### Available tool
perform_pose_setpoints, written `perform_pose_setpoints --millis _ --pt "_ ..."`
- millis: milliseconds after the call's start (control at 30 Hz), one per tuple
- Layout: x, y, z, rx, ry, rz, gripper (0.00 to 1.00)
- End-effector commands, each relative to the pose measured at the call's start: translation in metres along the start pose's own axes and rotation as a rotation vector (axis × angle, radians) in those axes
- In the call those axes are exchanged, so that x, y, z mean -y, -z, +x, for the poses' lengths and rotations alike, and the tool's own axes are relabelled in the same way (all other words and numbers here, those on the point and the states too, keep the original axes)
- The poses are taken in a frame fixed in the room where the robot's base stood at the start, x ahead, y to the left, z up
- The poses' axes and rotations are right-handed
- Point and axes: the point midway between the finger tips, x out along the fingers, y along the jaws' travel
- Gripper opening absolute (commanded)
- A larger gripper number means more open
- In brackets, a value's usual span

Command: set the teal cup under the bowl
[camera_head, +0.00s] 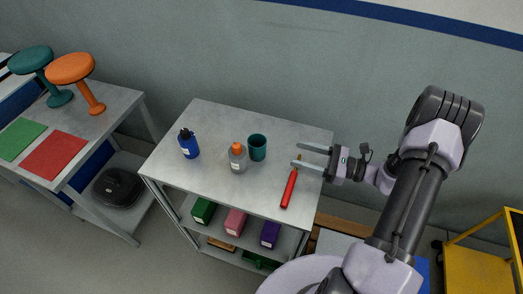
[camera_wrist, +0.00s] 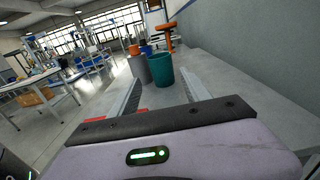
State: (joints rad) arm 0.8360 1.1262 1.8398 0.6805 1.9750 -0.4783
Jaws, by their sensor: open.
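The teal cup (camera_head: 257,147) stands upright on the grey table, right of the orange-capped bottle. It also shows in the wrist view (camera_wrist: 161,72), ahead of my fingertips. My gripper (camera_head: 297,155) is open and empty, to the right of the cup with its fingers pointing left toward it. In the wrist view the two fingers (camera_wrist: 162,86) reach forward with the cup beyond and roughly between them. A gap shows between fingertips and cup in the head view. I see no bowl in either view.
A red tool (camera_head: 289,188) lies below my gripper. A left table (camera_head: 111,105) carries teal (camera_head: 33,58) and orange (camera_head: 71,68) stool-shaped objects. The tabletop's front middle is clear.

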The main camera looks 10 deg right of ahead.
Motion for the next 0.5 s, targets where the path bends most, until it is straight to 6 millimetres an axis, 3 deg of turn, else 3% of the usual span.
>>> perform_pose_setpoints --millis 100,200,367,500 --pt "-0.002 0.003 0.037 -0.001 -0.007 0.001 0.56" --pt "-0.002 0.002 0.06 -0.001 -0.006 0.0 0.56" --pt "-0.002 0.001 0.08 -0.002 -0.005 0.001 0.56" --pt "-0.002 0.002 0.109 -0.002 -0.008 -0.002 0.56"
